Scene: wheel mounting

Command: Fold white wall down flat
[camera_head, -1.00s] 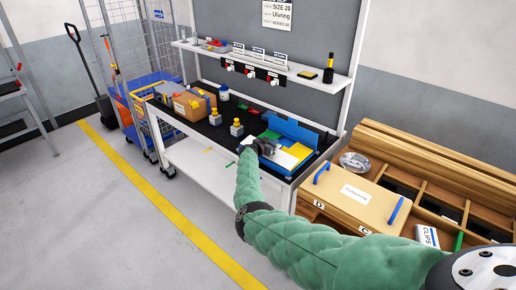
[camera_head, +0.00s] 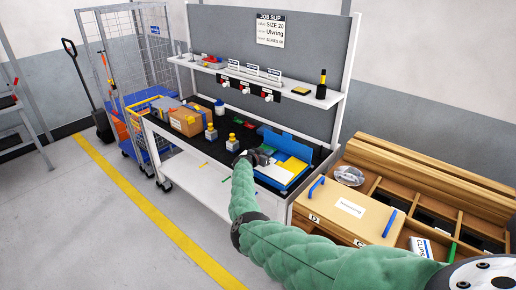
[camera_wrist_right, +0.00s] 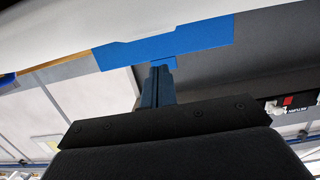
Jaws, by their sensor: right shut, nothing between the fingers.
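A blue fixture (camera_head: 299,146) with a raised blue wall at its back sits at the right end of the bench. A white wall (camera_head: 272,173) shows at its front, beside a yellow piece (camera_head: 294,166). Whether the white wall is flat or tilted is hard to tell at this size. My right gripper (camera_head: 254,157) is shut and empty, at the left side of the fixture. In the right wrist view my shut fingers (camera_wrist_right: 161,68) point up at a blue edge (camera_wrist_right: 165,45), with a broad white surface (camera_wrist_right: 140,20) above; contact is unclear. My left gripper is out of view.
The bench top (camera_head: 190,137) also holds a cardboard box (camera_head: 187,122), small grey-and-yellow parts (camera_head: 211,132) and a bottle (camera_head: 219,107). A shelf (camera_head: 265,83) runs above. A wooden lidded box (camera_head: 345,212) stands to the right. My right arm crosses the bench front.

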